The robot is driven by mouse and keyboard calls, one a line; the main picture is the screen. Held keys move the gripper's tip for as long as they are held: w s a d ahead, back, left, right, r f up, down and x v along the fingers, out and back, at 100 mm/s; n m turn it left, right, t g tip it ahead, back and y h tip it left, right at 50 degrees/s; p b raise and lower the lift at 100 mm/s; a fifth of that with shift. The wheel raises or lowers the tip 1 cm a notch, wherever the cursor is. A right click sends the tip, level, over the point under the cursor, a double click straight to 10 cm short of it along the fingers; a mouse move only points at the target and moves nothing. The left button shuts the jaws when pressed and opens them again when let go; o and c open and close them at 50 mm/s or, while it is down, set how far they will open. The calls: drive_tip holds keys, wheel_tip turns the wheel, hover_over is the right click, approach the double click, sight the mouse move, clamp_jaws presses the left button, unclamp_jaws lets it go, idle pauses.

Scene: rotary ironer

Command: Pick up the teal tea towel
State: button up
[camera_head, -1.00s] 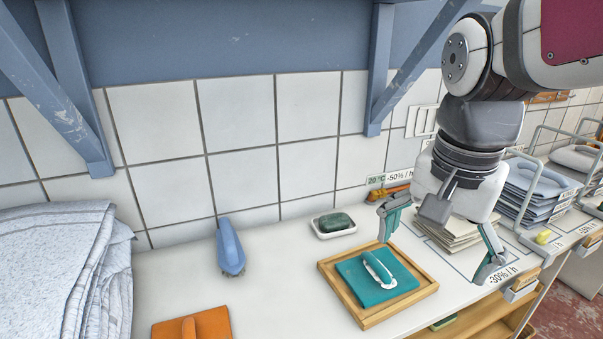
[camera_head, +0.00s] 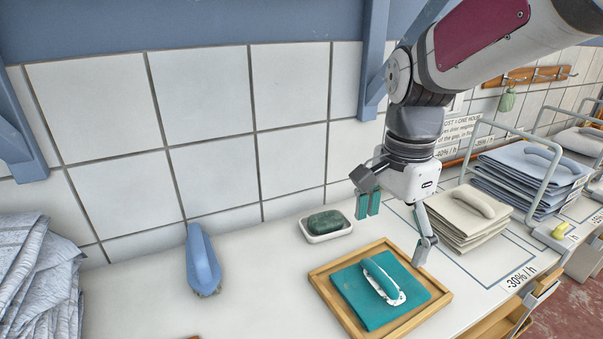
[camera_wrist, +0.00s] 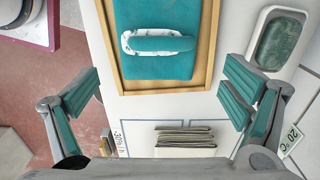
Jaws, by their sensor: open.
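The teal tea towel (camera_head: 352,297) lies folded flat in a shallow wooden tray (camera_head: 437,304) on the white counter. A raised teal and white handle-like loop (camera_head: 384,278) stands on its top. In the wrist view the towel (camera_wrist: 150,67) and its loop (camera_wrist: 160,43) show at the top, beyond the fingertips. My gripper (camera_head: 396,228) is open and empty, with teal finger pads. It is above the counter just behind the tray, apart from the towel. In the wrist view my gripper's fingers (camera_wrist: 165,92) are spread wide.
A green soap bar (camera_head: 325,221) in a white dish sits behind the tray. A blue brush (camera_head: 202,262) stands to the left, beside grey cloth (camera_head: 38,280). Cream cloths (camera_head: 466,217) and blue cloths (camera_head: 530,180) in a metal rack are to the right.

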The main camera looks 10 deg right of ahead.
sight(379, 273)
wheel_tip(379, 273, down, 9)
drive_tip(key=shift+w+a+r+b, duration=0.1)
drive_tip(key=shift+a+r+b, duration=0.05)
drive_tip(key=shift+b, duration=0.65)
drive_tip(key=c, duration=1.2)
